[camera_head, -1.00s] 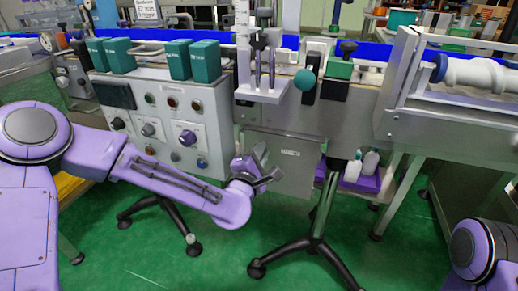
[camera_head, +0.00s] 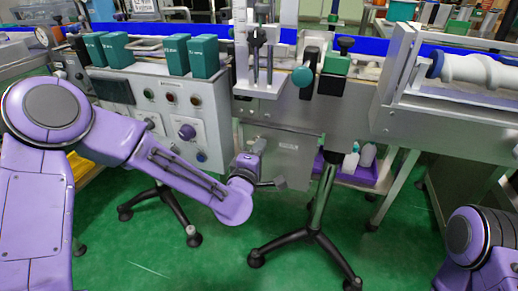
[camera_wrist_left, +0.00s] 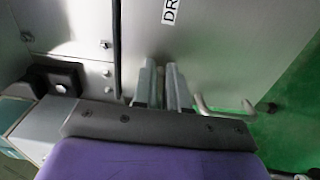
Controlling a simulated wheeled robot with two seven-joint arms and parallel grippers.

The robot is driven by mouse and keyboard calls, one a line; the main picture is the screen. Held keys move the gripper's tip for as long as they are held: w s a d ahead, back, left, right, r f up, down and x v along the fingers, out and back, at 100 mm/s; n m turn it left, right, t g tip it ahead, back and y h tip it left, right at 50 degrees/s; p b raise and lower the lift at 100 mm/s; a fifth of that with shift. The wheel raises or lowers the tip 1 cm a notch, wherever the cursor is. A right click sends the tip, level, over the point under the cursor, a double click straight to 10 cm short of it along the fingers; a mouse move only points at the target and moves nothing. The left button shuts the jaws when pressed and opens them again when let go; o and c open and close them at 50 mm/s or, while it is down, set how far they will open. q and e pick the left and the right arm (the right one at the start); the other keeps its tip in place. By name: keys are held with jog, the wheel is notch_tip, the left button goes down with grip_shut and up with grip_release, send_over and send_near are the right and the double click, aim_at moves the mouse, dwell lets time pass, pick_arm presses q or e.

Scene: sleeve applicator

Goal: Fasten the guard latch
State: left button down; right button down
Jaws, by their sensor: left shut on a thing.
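My left gripper (camera_head: 262,178) is at the front of the grey panel (camera_head: 290,150) under the machine. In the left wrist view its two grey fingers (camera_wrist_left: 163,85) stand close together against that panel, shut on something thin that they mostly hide. A bent pale metal handle (camera_wrist_left: 228,109) comes out just right of the fingers; I cannot tell how it joins what they hold. The panel bears a label (camera_wrist_left: 171,11), cut off at the picture's edge. A black block (camera_wrist_left: 62,78) sits at the left in the wrist view. I cannot make out the latch clearly. My right gripper is out of view.
The control box (camera_head: 170,118) with knobs and buttons stands left of the panel. A teal ball knob (camera_head: 303,76) sticks out above it. A black tripod stand (camera_head: 315,235) is below, and a purple tray (camera_head: 350,175) with bottles is to the right. The green floor is open in front.

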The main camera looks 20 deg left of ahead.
pick_arm(q)
jog(key=c, duration=1.2)
grip_release()
jog(key=shift+o, duration=0.2)
jog(key=s, duration=1)
jog(key=shift+s+a, duration=0.15)
jog(key=shift+s, duration=0.15)
